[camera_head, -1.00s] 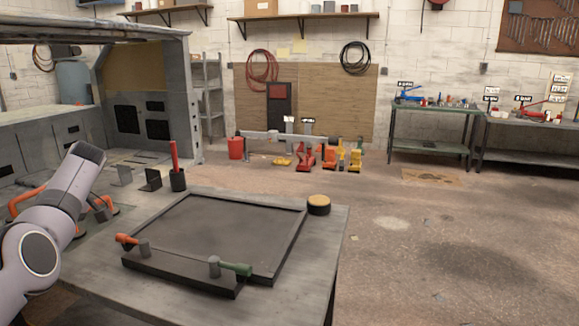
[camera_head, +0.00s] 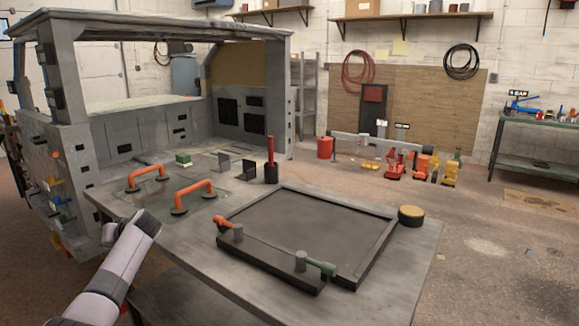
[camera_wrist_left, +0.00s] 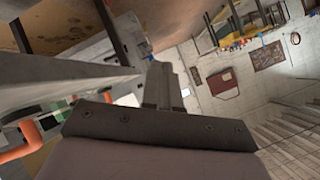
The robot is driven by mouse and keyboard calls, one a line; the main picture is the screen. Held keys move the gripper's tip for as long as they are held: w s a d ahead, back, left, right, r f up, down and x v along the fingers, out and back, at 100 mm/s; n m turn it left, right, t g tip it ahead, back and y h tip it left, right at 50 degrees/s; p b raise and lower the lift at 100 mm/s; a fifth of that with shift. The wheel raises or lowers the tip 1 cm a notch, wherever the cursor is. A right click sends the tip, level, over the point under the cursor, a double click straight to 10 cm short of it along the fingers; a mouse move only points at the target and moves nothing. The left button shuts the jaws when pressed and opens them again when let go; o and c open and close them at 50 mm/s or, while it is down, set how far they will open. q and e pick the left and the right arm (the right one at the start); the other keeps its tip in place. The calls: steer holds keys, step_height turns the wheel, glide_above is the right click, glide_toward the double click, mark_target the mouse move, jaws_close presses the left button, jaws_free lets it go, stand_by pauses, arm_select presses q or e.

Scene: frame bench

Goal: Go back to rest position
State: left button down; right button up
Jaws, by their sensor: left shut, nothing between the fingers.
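My left gripper (camera_wrist_left: 161,78) shows in the left wrist view with its two fingers together and nothing between them. My left arm (camera_head: 120,262) comes in at the lower left of the head view, beside the bench's left edge. The gripper itself cannot be made out there. My right gripper is in neither view. The grey bench (camera_head: 385,270) carries a dark rectangular frame (camera_head: 370,238), with a bar with an orange and a green handle (camera_head: 325,268) along its front edge.
Two orange-handled lifters (camera_head: 195,188) sit on a pane at the bench's left. A dark cup with a red stick (camera_head: 271,172) and a yellow-topped round tin (camera_head: 411,215) stand near the frame. A grey cab structure (camera_head: 60,85) rises behind. The floor at right is open.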

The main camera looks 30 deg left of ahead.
arm_select(q)
steer(key=s+d+f+m+t+h, duration=0.1)
steer(key=d+f+m+t+h, duration=0.2)
steer(key=d+f+m+t, duration=0.5)
steer(key=s+d+f+m+t+h, duration=0.25)
steer(key=d+f+m, duration=0.35)
steer(key=d+f, duration=0.6)
steer(key=s+d+m+h, duration=0.2)
steer(key=s+d+h, duration=0.3)
steer(key=d, duration=0.7)
steer(key=s+d+m+h, duration=0.2)
steer(key=s+d+h, duration=0.2)
steer(key=s+d, duration=0.55)
steer(key=w+d+r+n+p, duration=0.1)
steer(key=d+n, duration=0.3)
steer(key=d, duration=0.6)
steer(key=shift+w+d+r+n+p, duration=0.3)
steer(key=shift+w+d+p, duration=0.1)
steer(key=shift+w+p, duration=0.3)
steer(key=shift+y, duration=0.25)
steer(key=shift+s+a, duration=0.1)
